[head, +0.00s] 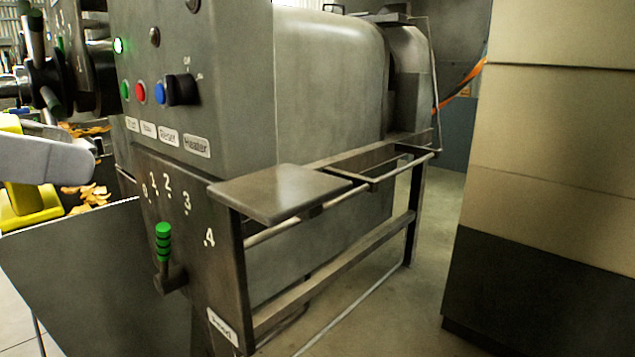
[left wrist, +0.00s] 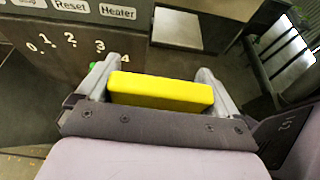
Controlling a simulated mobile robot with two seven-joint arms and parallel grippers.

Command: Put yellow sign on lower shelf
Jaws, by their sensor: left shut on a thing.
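The yellow sign (left wrist: 160,92) is held between the two fingers of my left gripper (left wrist: 157,82) in the left wrist view. In the head view, parts of the yellow sign (head: 30,207) show at the left edge, above and below my grey left gripper (head: 50,160). The gripper is in front of the machine's left side, apart from the shelves. A flat metal shelf plate (head: 285,191) juts from the machine's side frame, to the right of the gripper. It also shows at the top of the left wrist view (left wrist: 177,29). My right gripper is not in view.
The grey machine's panel (head: 190,60) carries buttons and a knob. A green-handled lever (head: 163,243) sticks out below the numbers. Lower frame rails (head: 340,270) run beneath the shelf plate. A tan and black cabinet (head: 560,150) stands right, with open floor between.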

